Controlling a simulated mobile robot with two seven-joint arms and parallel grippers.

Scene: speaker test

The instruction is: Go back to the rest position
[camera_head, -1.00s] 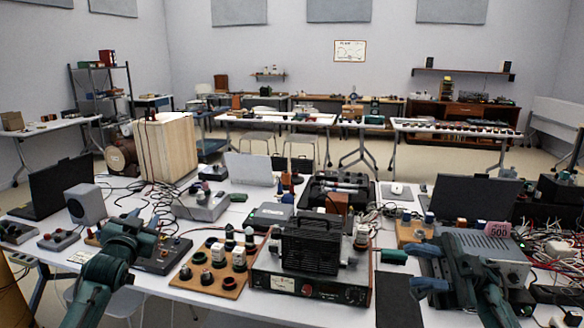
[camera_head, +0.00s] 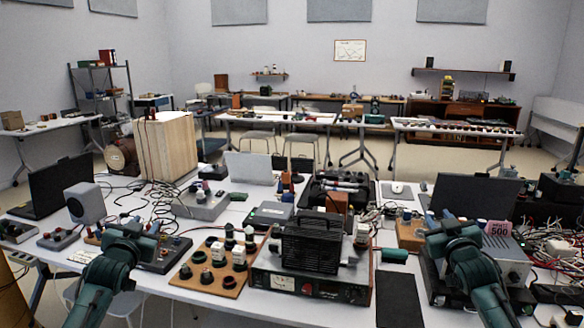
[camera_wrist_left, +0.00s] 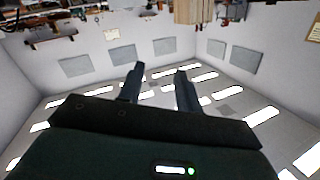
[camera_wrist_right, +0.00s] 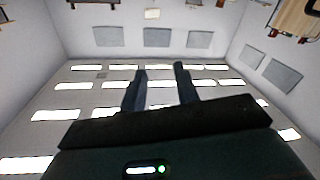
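My left gripper (camera_head: 140,228) is at the left of the head view, raised over the front left part of the white table. In the left wrist view its two fingers (camera_wrist_left: 158,80) stand apart with nothing between them. My right gripper (camera_head: 455,224) is at the right of the head view, in front of a grey box with a pink "500" label. In the right wrist view its two fingers (camera_wrist_right: 160,78) are also apart and empty. Both wrist views show mostly the ceiling lights and walls, upside down.
The white table (camera_head: 215,308) is crowded. A black amplifier unit (camera_head: 312,285) stands at the front middle, beside a wooden board with knobs (camera_head: 212,278). A grey speaker (camera_head: 86,203) and dark laptop (camera_head: 62,184) are at left. Tangled wires (camera_head: 550,245) lie at right.

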